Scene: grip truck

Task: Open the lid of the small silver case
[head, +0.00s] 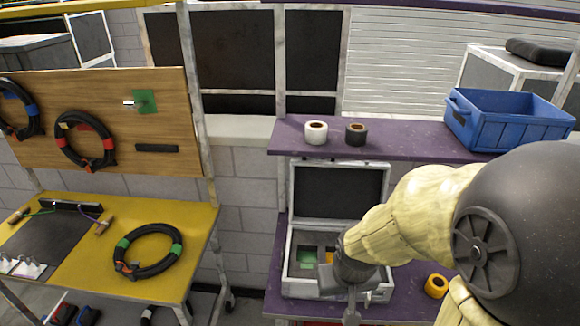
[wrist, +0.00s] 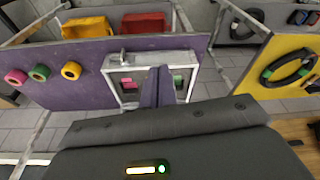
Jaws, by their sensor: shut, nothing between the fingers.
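The small silver case (head: 289,268) stands on the lower purple shelf in the head view. Its lid (head: 338,190) is open, standing upright at the back with its dark lining showing. Green and orange items show inside; my arm hides the right part of the interior. My gripper (head: 352,308) is shut and empty, pointing down at the front of the case. I cannot tell whether it touches the case. In the wrist view my shut fingers (wrist: 158,86) overlap the silver case (wrist: 183,59), with pink and green items visible in it.
Above the case, an upper purple shelf (head: 420,140) holds a white tape roll (head: 316,132), a dark roll (head: 356,133) and a blue crate (head: 510,120). A yellow roll (head: 436,286) lies right of the case. A yellow table (head: 195,225) with a cable coil (head: 148,250) stands left.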

